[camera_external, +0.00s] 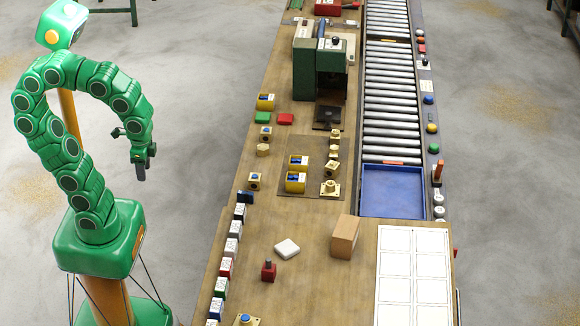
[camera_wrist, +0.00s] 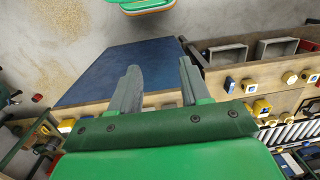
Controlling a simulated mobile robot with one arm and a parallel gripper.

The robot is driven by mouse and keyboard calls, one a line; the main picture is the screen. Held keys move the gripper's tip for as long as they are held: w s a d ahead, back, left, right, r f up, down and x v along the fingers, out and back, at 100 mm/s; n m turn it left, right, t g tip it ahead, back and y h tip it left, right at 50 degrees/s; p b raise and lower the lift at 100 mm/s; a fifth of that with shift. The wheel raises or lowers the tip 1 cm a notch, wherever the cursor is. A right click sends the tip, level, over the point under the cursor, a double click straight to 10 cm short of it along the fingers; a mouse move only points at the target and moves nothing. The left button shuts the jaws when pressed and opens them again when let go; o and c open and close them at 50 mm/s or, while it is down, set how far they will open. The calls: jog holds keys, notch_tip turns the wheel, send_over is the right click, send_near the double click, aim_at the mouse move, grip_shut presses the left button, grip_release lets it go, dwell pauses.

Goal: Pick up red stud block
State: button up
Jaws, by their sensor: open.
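The red stud block (camera_external: 268,271), a small red cube with a dark stud on top, stands upright on the near part of the wooden bench (camera_external: 318,290) in the external view. I cannot make it out in the wrist view. My gripper (camera_external: 142,168) hangs over the grey floor, left of the bench, well apart from the block. In the wrist view its two grey fingers (camera_wrist: 159,78) are spread with nothing between them.
A white block (camera_external: 287,249) and a tan box (camera_external: 344,237) stand near the red stud block. A row of coloured cubes (camera_external: 226,267) lines the bench's left edge. A green press (camera_external: 320,70), a roller conveyor (camera_external: 390,90) and a blue tray (camera_external: 392,190) lie farther back.

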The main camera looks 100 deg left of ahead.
aim_at(268, 259)
jog(key=w+a+r+m+t+y, duration=0.1)
jog(key=w+a+r+t, duration=0.15)
jog(key=w, duration=0.75)
jog(key=w+a+r+t+y, duration=0.1)
jog(key=w+a+t, duration=0.3)
jog(key=w, duration=0.7)
jog(key=w+a+r+m+t+y, duration=0.1)
jog(key=w+a+t, duration=0.25)
jog(key=w, duration=0.65)
jog(key=w+d+m+t+h, duration=0.35)
jog(key=w+d+h, duration=0.25)
jog(key=w+d, duration=0.25)
jog(key=s+d+f+m+g+h, duration=0.2)
jog(key=d+h, duration=0.2)
jog(key=d, duration=0.2)
jog(key=s+d+f+m+g+h, duration=0.1)
jog(key=d+f+m+g+h, duration=0.1)
jog(key=d+m+h, duration=0.3)
notch_tip(268, 259, down, 16)
jog(key=d+n, duration=0.1)
jog(key=n, duration=0.1)
jog(key=shift+y, duration=0.5)
jog(key=shift+x, duration=3.85)
jog(key=shift+d+r, duration=0.15)
jog(key=shift+r, duration=0.05)
jog(key=shift+c, duration=0.5)
